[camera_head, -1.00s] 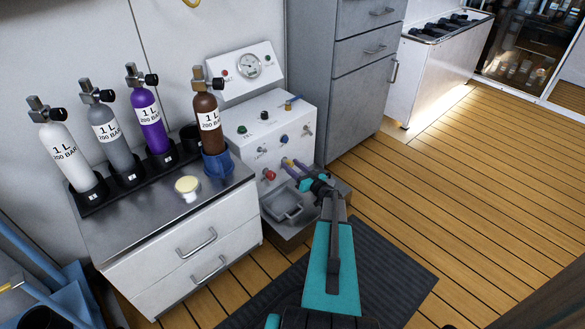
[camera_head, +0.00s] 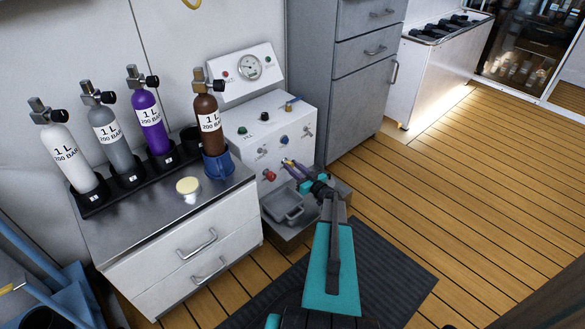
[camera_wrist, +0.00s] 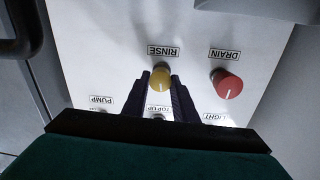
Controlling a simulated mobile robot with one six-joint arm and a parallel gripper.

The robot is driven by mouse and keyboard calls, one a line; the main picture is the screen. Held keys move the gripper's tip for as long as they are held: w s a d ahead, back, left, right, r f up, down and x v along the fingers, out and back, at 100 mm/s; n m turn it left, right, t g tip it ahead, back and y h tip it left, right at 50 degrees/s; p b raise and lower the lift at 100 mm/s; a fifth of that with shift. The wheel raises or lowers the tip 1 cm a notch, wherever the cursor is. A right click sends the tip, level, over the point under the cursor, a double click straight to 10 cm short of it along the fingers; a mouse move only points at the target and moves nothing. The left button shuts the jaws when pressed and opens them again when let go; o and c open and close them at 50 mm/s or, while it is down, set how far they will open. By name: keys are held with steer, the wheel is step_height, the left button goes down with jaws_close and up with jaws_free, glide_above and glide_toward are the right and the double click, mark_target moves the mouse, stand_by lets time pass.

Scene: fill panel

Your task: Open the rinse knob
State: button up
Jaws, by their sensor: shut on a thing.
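The yellow rinse knob (camera_wrist: 160,78) is on the white panel (camera_wrist: 110,40) under the RINSE label, which reads upside down in the wrist view. My gripper (camera_wrist: 160,84) is shut on the knob, with one dark purple finger on each side of it. In the head view the gripper (camera_head: 294,169) reaches the lower front of the white fill panel (camera_head: 262,112), and the knob (camera_head: 285,162) shows only as a small yellow spot. How far the knob is turned is not clear.
A red DRAIN knob (camera_wrist: 228,84) is close beside the rinse knob. PUMP, TOPUP and LIGHT labels are near the fingers. A grey basin (camera_head: 284,208) juts out below the panel. Gas cylinders (camera_head: 152,122) stand on the cabinet to the left. Open wooden floor is at the right.

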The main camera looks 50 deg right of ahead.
steer(key=shift+a+f+n+y+b, duration=0.1)
steer(key=shift+n+y+b, duration=0.2)
steer(key=shift+n+b, duration=3.4)
steer(key=shift+d+f+n+y+b, duration=0.15)
steer(key=shift+n+y, duration=0.15)
steer(key=shift+n, duration=6.85)
steer(key=shift+a+f+n+y+b, duration=0.25)
steer(key=shift+n+b, duration=1.6)
steer(key=shift+n, duration=3.6)
steer(key=shift+d+r, duration=0.1)
steer(key=shift+r, duration=0.05)
steer(key=o, duration=1)
